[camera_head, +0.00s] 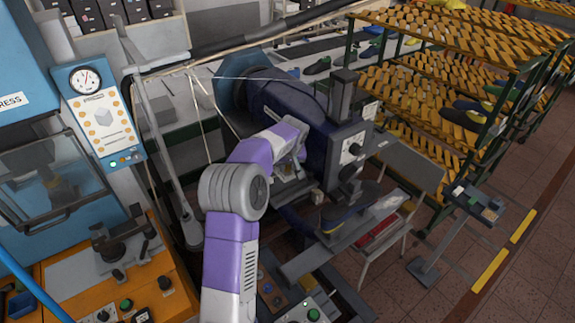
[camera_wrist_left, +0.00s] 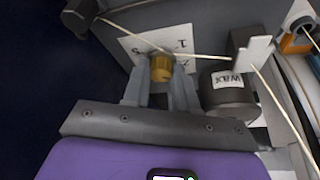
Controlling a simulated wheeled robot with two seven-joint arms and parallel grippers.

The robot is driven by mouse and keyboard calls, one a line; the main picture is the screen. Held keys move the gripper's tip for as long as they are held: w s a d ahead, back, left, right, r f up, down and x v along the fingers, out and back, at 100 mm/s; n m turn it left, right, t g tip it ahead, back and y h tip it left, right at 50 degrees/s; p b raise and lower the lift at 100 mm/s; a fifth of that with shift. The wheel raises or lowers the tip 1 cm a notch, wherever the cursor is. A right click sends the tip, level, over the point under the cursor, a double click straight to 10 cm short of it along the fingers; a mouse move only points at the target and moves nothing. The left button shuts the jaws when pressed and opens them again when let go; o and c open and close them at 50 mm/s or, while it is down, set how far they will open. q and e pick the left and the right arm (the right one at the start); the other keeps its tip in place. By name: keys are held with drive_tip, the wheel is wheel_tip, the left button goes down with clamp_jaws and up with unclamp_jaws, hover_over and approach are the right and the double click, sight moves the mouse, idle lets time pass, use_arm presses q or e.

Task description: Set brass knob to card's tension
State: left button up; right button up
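The brass knob (camera_wrist_left: 161,67) shows in the left wrist view, set on a white plate (camera_wrist_left: 185,48) with a "1", a "2" and an "S" partly visible. My left gripper (camera_wrist_left: 160,82) has one finger on each side of the knob, with no clear gap, so it appears shut on it. In the head view my left gripper (camera_head: 298,150) reaches to the dark blue machine (camera_head: 290,105), and the knob is hidden there. A small white card-like label (camera_head: 370,110) is on the machine; its text is too small to read. My right gripper is not in view.
A grey canister marked "wax" (camera_wrist_left: 228,95) stands just right of the knob, with a pale thread (camera_wrist_left: 205,57) crossing close by. A blue press (camera_head: 35,100) stands at the left. Open floor (camera_head: 530,270) lies front right.

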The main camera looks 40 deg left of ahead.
use_arm(q)
clamp_jaws()
drive_tip(key=m+t+h, duration=0.1)
drive_tip(key=m, duration=0.3)
drive_tip(key=shift+s+a+m, duration=0.1)
drive_tip(key=shift+m, duration=0.3)
drive_tip(key=m+h, duration=0.1)
drive_tip(key=m, duration=0.1)
drive_tip(key=m+h, duration=0.1)
drive_tip(key=m, duration=0.2)
drive_tip(key=shift+a+t+h, duration=0.1)
drive_tip(key=shift+t+h, duration=0.2)
drive_tip(key=m+h, duration=0.1)
drive_tip(key=m, duration=0.2)
drive_tip(key=m+h, duration=0.1)
drive_tip(key=m, duration=0.2)
drive_tip(key=shift+a, duration=0.1)
drive_tip(key=m+g+h, duration=0.1)
drive_tip(key=m+g, duration=0.1)
drive_tip(key=m, duration=0.3)
drive_tip(key=shift+a+m, duration=0.1)
drive_tip(key=shift+m, duration=0.3)
